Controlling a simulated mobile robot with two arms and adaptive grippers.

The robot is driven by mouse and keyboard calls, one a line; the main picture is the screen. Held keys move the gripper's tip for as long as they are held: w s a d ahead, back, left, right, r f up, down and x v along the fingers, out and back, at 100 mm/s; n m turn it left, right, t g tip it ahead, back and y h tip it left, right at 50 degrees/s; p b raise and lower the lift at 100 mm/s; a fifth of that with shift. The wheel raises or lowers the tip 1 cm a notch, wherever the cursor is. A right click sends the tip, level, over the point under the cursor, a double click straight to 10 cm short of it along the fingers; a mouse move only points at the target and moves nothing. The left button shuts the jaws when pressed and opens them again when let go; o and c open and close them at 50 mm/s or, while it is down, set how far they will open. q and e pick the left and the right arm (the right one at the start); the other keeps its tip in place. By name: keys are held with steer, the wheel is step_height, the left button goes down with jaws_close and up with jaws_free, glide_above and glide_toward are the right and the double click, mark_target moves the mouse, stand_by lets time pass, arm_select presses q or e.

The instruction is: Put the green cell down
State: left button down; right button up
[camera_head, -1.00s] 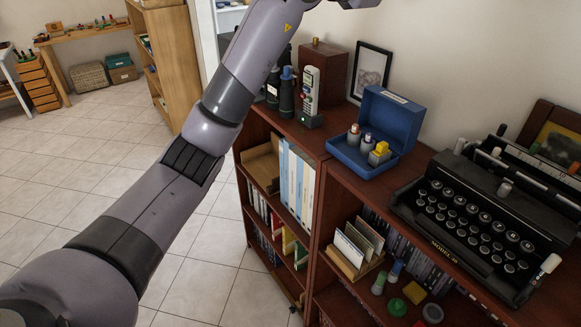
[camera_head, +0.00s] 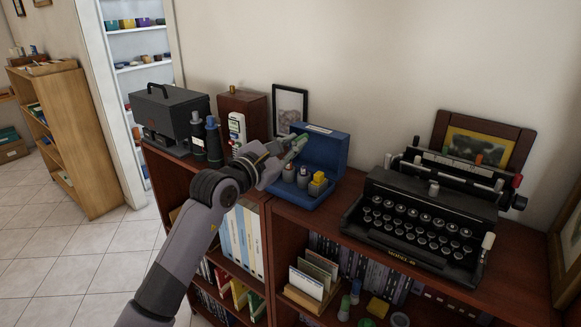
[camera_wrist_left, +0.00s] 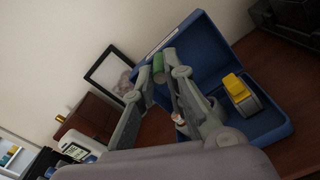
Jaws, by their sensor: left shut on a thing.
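The green cell (camera_wrist_left: 158,68) is held between the fingertips of my left gripper (camera_wrist_left: 160,72), which is shut on it. In the head view the left gripper (camera_head: 291,149) is at the left side of the open blue case (camera_head: 302,199), in front of its raised lid, above the level of the cells. The green cell (camera_head: 299,142) shows only partly there. In the case stand small grey cells (camera_head: 289,173) and a yellow block (camera_head: 318,183). The fingers hide part of the case in the wrist view. My right gripper is not in view.
The case stands on a dark wood shelf top (camera_head: 283,213). A typewriter (camera_head: 420,219) stands to its right. To the left are a handset (camera_head: 237,132), binoculars (camera_head: 206,140) and a wooden box (camera_head: 244,103). A picture frame (camera_head: 290,105) leans on the wall behind.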

arm_select(q)
step_height(320, 180, down, 6)
steer(key=shift+f+p, duration=0.15)
steer(key=shift+p, duration=0.2)
steer(key=shift+f, duration=0.15)
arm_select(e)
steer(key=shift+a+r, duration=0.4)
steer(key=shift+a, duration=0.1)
arm_select(q)
steer(key=shift+f+b, duration=0.3)
steer(key=shift+f, duration=0.05)
steer(key=c, duration=1.7)
jaws_free()
steer(key=shift+o, duration=0.3)
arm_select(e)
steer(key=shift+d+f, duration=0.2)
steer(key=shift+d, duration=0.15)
arm_select(q)
steer(key=shift+r, duration=0.15)
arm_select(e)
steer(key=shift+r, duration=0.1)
